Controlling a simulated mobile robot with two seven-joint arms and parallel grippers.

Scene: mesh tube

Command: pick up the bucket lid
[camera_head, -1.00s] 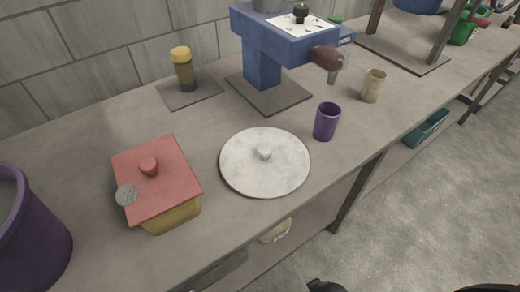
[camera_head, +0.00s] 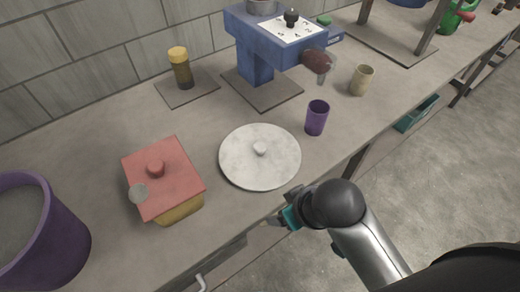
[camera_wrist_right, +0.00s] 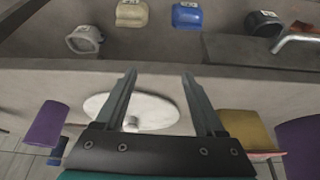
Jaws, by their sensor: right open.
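The bucket lid (camera_head: 245,172) is a round, pale grey-white disc with a small knob, lying flat on the counter. The purple bucket (camera_head: 65,235) stands at the far left, open at the top. My right gripper (camera_head: 272,221) is at the counter's front edge, just in front of the lid and apart from it. In the right wrist view the gripper (camera_wrist_right: 159,76) is open and empty, and the lid (camera_wrist_right: 97,105) shows beyond and between its two fingers. My left gripper is in neither view.
A yellow box with a red lid (camera_head: 178,180) sits left of the bucket lid. A purple cup (camera_head: 317,118) and beige cup (camera_head: 361,80) stand to its right. A blue machine (camera_head: 255,62) and a yellow-capped jar (camera_head: 181,68) are behind. Bare counter surrounds the lid.

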